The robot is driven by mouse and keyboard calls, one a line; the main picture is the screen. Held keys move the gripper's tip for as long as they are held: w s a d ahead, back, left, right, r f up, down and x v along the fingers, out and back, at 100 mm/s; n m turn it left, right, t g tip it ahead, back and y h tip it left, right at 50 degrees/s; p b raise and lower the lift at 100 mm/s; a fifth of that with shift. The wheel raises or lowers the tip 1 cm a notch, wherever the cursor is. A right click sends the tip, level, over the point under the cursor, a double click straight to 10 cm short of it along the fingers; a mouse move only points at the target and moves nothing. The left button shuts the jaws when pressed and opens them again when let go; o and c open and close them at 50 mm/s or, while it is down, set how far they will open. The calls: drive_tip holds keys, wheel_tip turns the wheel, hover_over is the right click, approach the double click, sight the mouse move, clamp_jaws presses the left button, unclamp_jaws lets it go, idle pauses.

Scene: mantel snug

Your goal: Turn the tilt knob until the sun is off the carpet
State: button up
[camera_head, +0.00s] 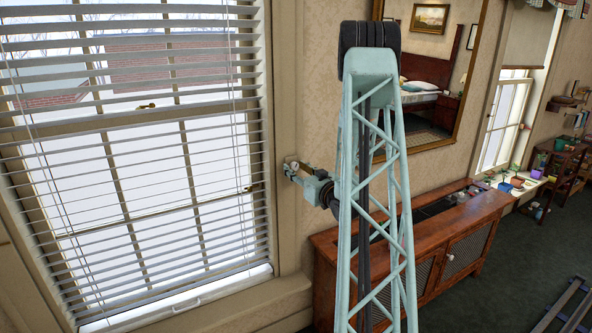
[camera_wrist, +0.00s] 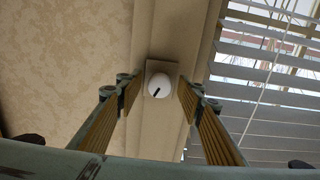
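The tilt knob (camera_wrist: 159,85) is a round white knob with a short dark mark pointing to its lower left. It sits on a pale plate (camera_wrist: 151,66) on the window trim. My gripper (camera_wrist: 158,99) is open, with one ribbed finger on each side of the knob in the wrist view; I cannot tell whether either touches it. In the head view my gripper (camera_head: 297,172) is at the trim right of the window, and the knob is hard to make out. The white blind (camera_head: 130,160) has open slats with bright daylight between them. The visible carpet (camera_head: 480,290) is dark green, with no clear sun patch.
A wooden cabinet (camera_head: 445,240) stands against the wall below and right of my arm. A large framed mirror (camera_head: 455,80) hangs above it. Potted plants (camera_head: 516,183) stand by the far window. Dark rails (camera_head: 568,308) lie on the floor at lower right.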

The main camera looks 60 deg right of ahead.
drive_tip(key=c, duration=0.9)
drive_tip(key=shift+m+b, duration=1)
drive_tip(key=o, duration=0.9)
drive_tip(key=shift+s+a, duration=0.1)
drive_tip(key=shift+s, duration=0.05)
drive_tip(key=v, duration=1.1)
drive_tip(key=shift+s+a, duration=0.2)
drive_tip(key=shift+s, duration=0.15)
